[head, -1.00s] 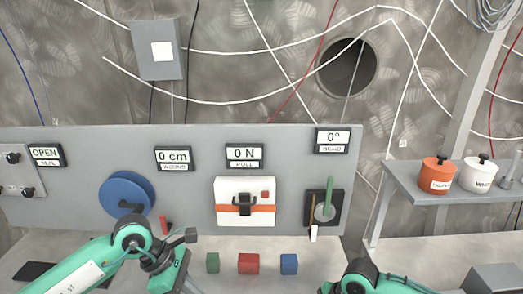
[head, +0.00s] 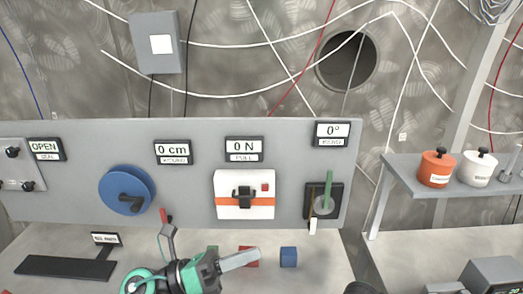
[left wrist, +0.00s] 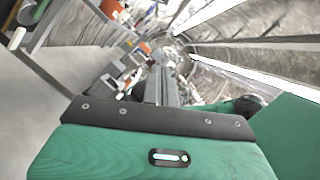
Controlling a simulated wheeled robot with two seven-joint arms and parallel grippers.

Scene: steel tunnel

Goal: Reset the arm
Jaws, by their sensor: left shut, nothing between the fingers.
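My left gripper (head: 252,255) is low in the middle of the head view, over the bench in front of the panel. Its grey fingers point right and are shut with nothing between them. They overlap the red block (head: 248,250) in the picture; I see no contact. In the left wrist view the shut fingers (left wrist: 162,85) point away along the tunnel. Only a dark part of my right arm shows at the bottom edge of the head view; its gripper is not seen.
A panel (head: 90,200) carries a blue wheel (head: 113,183), a white box (head: 232,183) and a green lever (head: 328,190). A blue block (head: 289,257) and a partly hidden green block lie on the bench (head: 325,265). An orange pot (head: 435,170) stands on the right shelf.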

